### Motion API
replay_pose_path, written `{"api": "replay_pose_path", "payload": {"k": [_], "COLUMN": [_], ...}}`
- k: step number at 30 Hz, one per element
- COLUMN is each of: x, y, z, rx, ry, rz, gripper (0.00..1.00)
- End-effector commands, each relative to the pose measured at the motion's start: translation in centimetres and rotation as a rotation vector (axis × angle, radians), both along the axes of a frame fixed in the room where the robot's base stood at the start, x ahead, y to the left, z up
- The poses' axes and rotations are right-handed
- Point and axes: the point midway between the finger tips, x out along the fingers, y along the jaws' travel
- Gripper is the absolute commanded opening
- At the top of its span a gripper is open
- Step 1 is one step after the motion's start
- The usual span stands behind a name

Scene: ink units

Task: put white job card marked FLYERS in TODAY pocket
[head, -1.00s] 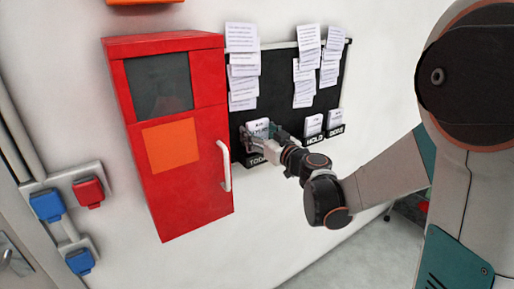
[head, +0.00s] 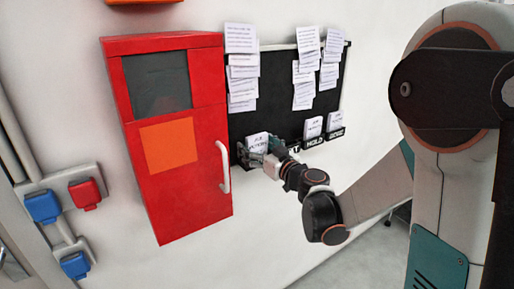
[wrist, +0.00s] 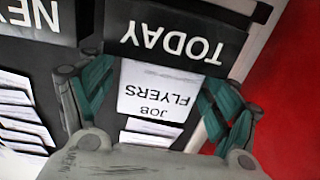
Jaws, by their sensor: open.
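The white FLYERS job card (wrist: 158,92) stands upright with its lower edge behind the front of the TODAY pocket (wrist: 165,40), which appears upside down in the wrist view. The card (head: 257,143) also shows in the head view, at the lower left of the black board. My gripper (wrist: 157,98) is open, with one teal finger on each side of the card and gaps visible between them. In the head view my gripper (head: 268,160) is in front of the TODAY pocket and hides most of its label.
A NEXT pocket (wrist: 35,18) is beside TODAY. White cards stand in the HOLD (head: 313,127) and far-right (head: 335,121) pockets. A red cabinet (head: 185,200) with a white handle (head: 224,167) stands close to the left. Papers (head: 241,70) hang above the pockets.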

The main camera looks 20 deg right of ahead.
Motion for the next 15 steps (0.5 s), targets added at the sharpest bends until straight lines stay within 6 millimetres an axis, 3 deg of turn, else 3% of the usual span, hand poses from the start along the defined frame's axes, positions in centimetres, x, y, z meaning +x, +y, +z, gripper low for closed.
{"api": "replay_pose_path", "payload": {"k": [8, 15], "x": [-0.2, -4.4], "y": [-0.1, -1.6], "z": [0.4, 0.5], "rx": [0.000, 0.000], "ry": [0.000, 0.000], "rz": [-0.001, -0.004], "gripper": [0.81, 0.81]}}
